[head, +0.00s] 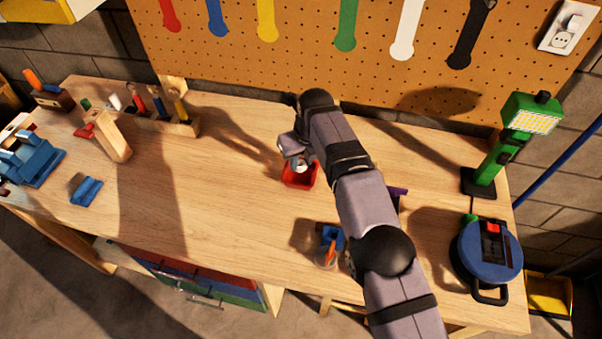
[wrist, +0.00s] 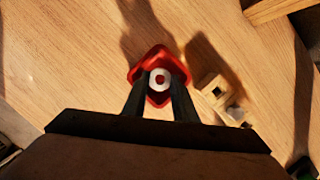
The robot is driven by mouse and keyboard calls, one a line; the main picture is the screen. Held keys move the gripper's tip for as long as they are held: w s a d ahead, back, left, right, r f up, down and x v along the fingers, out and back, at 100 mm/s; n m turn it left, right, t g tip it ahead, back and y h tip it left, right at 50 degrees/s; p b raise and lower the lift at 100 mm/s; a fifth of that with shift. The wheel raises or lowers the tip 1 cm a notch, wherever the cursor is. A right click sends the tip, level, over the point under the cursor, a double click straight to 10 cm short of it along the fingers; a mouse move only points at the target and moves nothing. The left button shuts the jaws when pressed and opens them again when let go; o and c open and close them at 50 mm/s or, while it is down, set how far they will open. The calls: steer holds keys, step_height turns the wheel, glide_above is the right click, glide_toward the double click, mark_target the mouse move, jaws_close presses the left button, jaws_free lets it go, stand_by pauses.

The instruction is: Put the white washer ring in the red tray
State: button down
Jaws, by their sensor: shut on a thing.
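The white washer ring (wrist: 159,79) is held between the two fingertips of my gripper (wrist: 159,88) in the wrist view. The red tray (wrist: 142,72) lies directly behind and below the ring in that view, and red shows through the ring's hole. In the head view my gripper (head: 300,160) is over the red tray (head: 299,184), with a small white patch visible at the tray. My fingers and arm hide part of the tray. I cannot tell whether the ring touches the tray's floor.
A blue item (head: 332,236) stands near the front edge, and a purple piece (head: 398,192) is partly behind my arm. A wooden tool holder (head: 178,124) is at the back left. A green lamp (head: 498,150) and a blue reel (head: 489,252) are at the right.

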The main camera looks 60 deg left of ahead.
mark_target(302, 167)
steer(key=shift+f+p, duration=0.75)
steer(key=shift+f, duration=1.6)
steer(key=shift+f, duration=0.1)
steer(key=shift+f, duration=0.1)
steer(key=c, duration=1.7)
jaws_free()
steer(key=shift+r, duration=0.2)
steer(key=shift+r, duration=0.15)
steer(key=b+v, duration=0.3)
steer(key=v, duration=0.8)
steer(key=shift+d+r+b, duration=0.1)
steer(key=shift+r+b, duration=0.2)
steer(key=shift+r, duration=0.1)
